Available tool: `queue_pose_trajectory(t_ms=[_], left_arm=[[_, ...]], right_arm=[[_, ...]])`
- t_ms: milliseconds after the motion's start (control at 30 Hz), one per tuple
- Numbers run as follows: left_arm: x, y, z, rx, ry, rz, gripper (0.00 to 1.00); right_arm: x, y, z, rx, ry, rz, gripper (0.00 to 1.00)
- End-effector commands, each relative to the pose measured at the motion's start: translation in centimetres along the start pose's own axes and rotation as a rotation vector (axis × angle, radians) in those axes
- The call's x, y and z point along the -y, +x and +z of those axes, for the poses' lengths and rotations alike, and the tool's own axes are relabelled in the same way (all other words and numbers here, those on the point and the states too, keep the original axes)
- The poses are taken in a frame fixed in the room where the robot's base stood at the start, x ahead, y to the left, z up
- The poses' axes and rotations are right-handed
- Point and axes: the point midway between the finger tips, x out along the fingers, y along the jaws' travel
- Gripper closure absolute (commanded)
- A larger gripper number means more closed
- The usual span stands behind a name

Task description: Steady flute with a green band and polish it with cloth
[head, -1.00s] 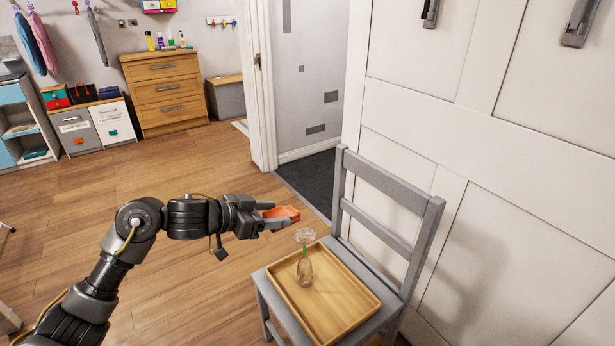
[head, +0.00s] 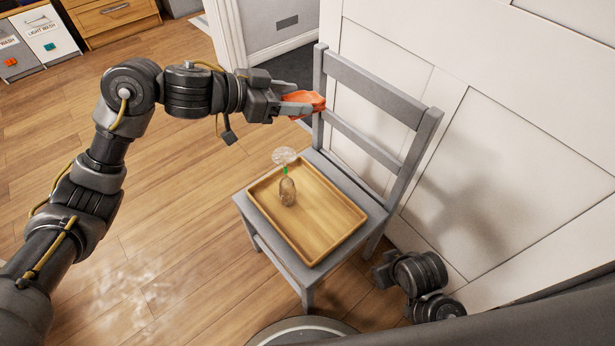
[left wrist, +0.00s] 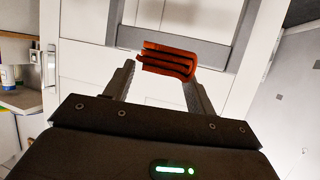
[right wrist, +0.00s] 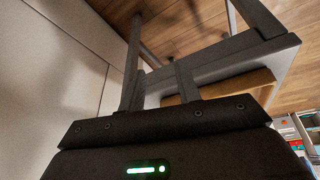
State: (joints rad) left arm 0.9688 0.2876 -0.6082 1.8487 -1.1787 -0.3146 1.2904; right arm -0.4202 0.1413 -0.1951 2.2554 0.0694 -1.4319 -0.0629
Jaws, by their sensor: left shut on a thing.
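The clear flute with a green band (head: 287,189) stands upside down, foot disc up, in the left part of a wooden tray (head: 335,232) on a chair seat. My left gripper (head: 303,103) is shut on the folded orange cloth (head: 308,100), above and apart from the flute, near the chair back. The cloth (left wrist: 167,60) also shows between the fingers in the left wrist view. My right gripper (right wrist: 160,85) is open and empty beside the chair; in the head view the right arm shows low at the right.
The grey chair (head: 375,90) has its back close to a white panelled wall (head: 520,150). A wooden drawer unit (head: 110,15) and white bins (head: 45,35) stand at the far left. The wooden floor left of the chair is clear.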

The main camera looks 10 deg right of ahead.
Motion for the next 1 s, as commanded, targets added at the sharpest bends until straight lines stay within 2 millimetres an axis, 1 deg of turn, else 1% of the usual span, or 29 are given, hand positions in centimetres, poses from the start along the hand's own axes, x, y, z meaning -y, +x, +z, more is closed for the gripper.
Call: queue_pose_trajectory(t_ms=[33, 67, 100, 167, 200, 300, 400, 500, 600, 667, 833, 1000], left_arm=[[0.0, 0.1, 0.0, -0.001, 0.000, 0.001, 0.66], [0.0, 0.1, -0.1, -0.001, 0.001, 0.001, 0.66], [0.0, 0.1, -0.1, -0.001, 0.001, 0.002, 0.66], [-0.1, 0.1, -0.1, -0.001, 0.001, 0.002, 0.66], [-0.1, 0.1, -0.1, -0.001, 0.001, 0.003, 0.66], [-0.1, 0.2, -0.1, -0.001, 0.001, 0.003, 0.66], [-0.1, 0.2, -0.1, -0.001, 0.002, 0.004, 0.66], [-0.1, 0.2, -0.1, -0.001, 0.002, 0.004, 0.66], [-0.1, 0.2, -0.1, -0.001, 0.002, 0.004, 0.66], [-0.1, 0.2, -0.1, -0.001, 0.002, 0.004, 0.66], [-0.1, 0.2, -0.1, -0.001, 0.002, 0.003, 0.66], [-0.1, 0.2, -0.1, -0.001, 0.002, 0.004, 0.66]], right_arm=[[0.5, 0.7, -2.8, -0.054, -0.039, -0.004, 0.67], [0.9, 1.0, -4.4, -0.096, -0.059, -0.007, 0.67], [1.5, 1.5, -6.8, -0.163, -0.084, -0.014, 0.67], [2.7, 2.0, -10.4, -0.276, -0.120, -0.030, 0.67], [3.6, 2.2, -12.8, -0.359, -0.143, -0.044, 0.67], [5.9, 2.2, -17.6, -0.558, -0.188, -0.088, 0.67], [8.0, 1.7, -20.8, -0.732, -0.217, -0.142, 0.67], [9.9, 1.0, -22.5, -0.875, -0.229, -0.203, 0.67], [11.3, 0.3, -22.9, -0.983, -0.221, -0.260, 0.67], [11.9, -0.3, -23.1, -1.038, -0.211, -0.290, 0.67], [12.2, -2.1, -23.9, -1.151, -0.183, -0.335, 0.67], [12.3, -2.8, -24.2, -1.186, -0.169, -0.352, 0.67]])
